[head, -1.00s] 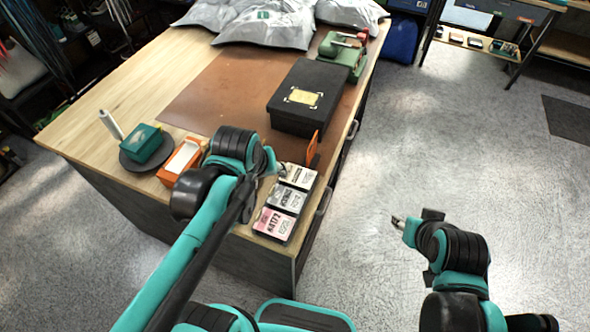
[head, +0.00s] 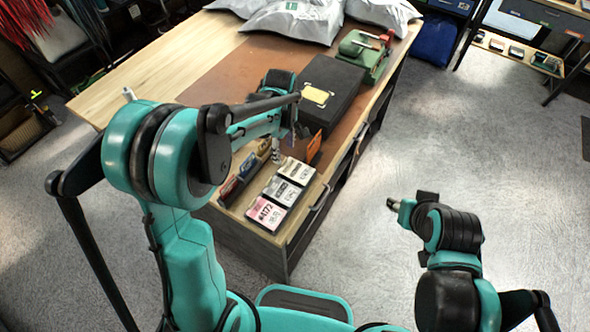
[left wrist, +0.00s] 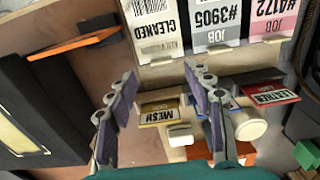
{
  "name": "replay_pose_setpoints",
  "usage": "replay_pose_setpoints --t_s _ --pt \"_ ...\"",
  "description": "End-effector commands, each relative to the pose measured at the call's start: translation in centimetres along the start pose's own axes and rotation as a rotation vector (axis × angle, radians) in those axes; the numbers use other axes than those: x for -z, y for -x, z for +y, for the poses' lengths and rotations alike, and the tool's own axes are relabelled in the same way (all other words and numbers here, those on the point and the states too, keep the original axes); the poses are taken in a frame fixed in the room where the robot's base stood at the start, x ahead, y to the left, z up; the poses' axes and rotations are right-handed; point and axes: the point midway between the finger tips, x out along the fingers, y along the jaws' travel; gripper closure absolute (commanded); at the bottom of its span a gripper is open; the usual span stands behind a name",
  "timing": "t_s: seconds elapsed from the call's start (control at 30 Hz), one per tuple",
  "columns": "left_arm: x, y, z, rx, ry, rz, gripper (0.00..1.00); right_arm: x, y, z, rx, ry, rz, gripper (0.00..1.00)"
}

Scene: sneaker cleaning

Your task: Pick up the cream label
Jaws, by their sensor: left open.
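The cream label (head: 296,170) lies at the far end of a row of three labels near the table's right edge. In the left wrist view it is the card printed CLEANED (left wrist: 155,25), upside down at the top. A grey label (head: 279,189) and a pink label (head: 265,213) lie beside it. My left gripper (left wrist: 160,74) is open, its two purple-padded fingers apart just short of the cream label, with nothing between the tips. In the head view it shows small beside the labels. My right gripper (head: 393,204) hangs over the floor, away from the table.
An orange upright divider (head: 315,143) stands beyond the cream label. A black box (head: 330,92) with a yellow patch is behind it. MESH (left wrist: 158,113) and LEATHER (left wrist: 270,93) tags sit below the labels in the wrist view. Grey bags (head: 295,20) lie at the back.

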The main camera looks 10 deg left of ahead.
Motion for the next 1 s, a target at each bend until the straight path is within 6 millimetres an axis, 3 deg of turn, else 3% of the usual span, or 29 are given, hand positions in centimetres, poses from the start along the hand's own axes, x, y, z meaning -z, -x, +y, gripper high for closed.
replay_pose_setpoints --t_s 0.23,0.57,0.77,1.0 --pt "0.1 -3.9 -0.3 -0.001 -0.001 0.0 0.48 -0.8 -1.1 0.0 0.0 0.0 0.0 0.6" --pt "0.1 -4.6 -0.3 -0.001 -0.001 0.0 0.48 -0.8 -1.1 0.0 0.0 0.0 0.0 0.6" --pt "0.1 -4.6 -0.3 -0.001 -0.002 0.0 0.82 -0.8 -1.1 0.0 0.0 0.0 0.0 0.6" --pt "0.1 -4.6 -0.3 -0.001 -0.002 0.0 0.82 -0.8 -1.1 0.0 0.0 0.0 0.0 0.6"
